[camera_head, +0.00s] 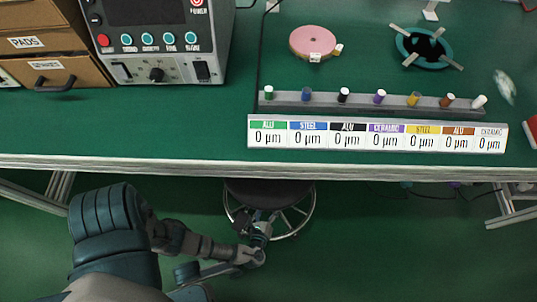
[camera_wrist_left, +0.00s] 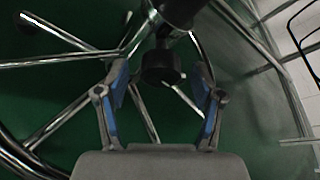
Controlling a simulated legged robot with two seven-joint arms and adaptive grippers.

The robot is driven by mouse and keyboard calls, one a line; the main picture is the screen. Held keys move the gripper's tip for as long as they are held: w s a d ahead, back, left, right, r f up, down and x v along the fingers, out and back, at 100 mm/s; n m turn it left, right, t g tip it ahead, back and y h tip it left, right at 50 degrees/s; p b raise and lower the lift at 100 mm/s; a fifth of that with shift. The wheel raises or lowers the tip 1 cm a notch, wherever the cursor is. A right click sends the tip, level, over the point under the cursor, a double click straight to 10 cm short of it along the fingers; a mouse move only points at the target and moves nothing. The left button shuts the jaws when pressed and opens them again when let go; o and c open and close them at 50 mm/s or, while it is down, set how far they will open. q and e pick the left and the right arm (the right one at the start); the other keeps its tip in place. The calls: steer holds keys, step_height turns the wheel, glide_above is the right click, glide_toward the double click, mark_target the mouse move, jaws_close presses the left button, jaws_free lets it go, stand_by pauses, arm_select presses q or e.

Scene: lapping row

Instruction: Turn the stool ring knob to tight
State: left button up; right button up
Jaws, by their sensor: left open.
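The stool stands under the bench, with a dark round seat (camera_head: 270,190) and a chrome foot ring below it. In the left wrist view a black knob (camera_wrist_left: 160,67) sits on the stool's column, with chrome legs and ring bars around it. My left gripper (camera_head: 262,230) reaches in below the seat. In the left wrist view its blue-padded fingers (camera_wrist_left: 163,88) are open, one on each side of the knob, with visible gaps. I cannot tell how tight the knob is. My right gripper is not in view.
The bench (camera_head: 180,130) has its front edge above my arm. On it are a control box (camera_head: 160,45), a pink disc (camera_head: 313,42), a teal ring (camera_head: 424,47) and a rack (camera_head: 370,103) of several coloured pegs. Green floor (camera_head: 370,250) is clear on the right.

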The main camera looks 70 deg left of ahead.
arm_select(q)
steer(key=shift+v, duration=2.65)
